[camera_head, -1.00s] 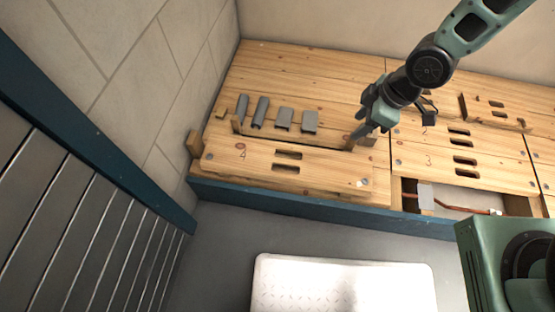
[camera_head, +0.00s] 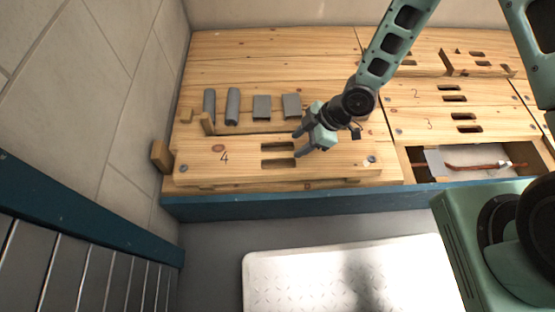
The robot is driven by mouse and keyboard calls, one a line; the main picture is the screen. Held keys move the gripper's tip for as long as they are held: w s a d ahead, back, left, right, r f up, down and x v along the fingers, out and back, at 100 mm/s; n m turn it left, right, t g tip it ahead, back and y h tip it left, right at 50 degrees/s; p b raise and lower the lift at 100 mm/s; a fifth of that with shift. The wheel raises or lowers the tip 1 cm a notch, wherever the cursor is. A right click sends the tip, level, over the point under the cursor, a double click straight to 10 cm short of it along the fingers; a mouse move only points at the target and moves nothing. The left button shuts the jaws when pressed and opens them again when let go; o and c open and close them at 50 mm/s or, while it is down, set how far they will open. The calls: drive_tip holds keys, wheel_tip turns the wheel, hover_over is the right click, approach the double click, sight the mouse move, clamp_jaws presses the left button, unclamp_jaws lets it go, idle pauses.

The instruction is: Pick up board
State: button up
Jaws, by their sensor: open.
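The wooden board marked 4 (camera_head: 235,158) lies raised at the front left of the wooden deck, above the blue edge. It has two dark handle slots (camera_head: 278,154) near its middle and a screw at each end. My gripper (camera_head: 299,142) is open at the right end of these slots, its fingers pointing left. One finger is near the board's back edge and the other is near the front slot. I cannot tell whether the fingers touch the board. Boards marked 2 (camera_head: 415,94) and 3 (camera_head: 430,125) lie flat to the right.
Several grey pipe-cover pieces (camera_head: 262,107) lie behind board 4. A wooden block (camera_head: 161,156) stands at its left end. An open bay (camera_head: 440,164) with a copper pipe (camera_head: 475,167) is at the right. A metal tread plate (camera_head: 300,270) lies on the floor in front.

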sight(278, 155)
drive_tip(key=b+x, duration=0.2)
drive_tip(key=x, duration=0.2)
drive_tip(key=b+x, duration=0.2)
drive_tip(key=x, duration=0.2)
drive_tip(key=shift+w+a+r, duration=0.2)
drive_tip(key=shift+r, duration=0.1)
drive_tip(key=shift+a, duration=0.1)
clamp_jaws()
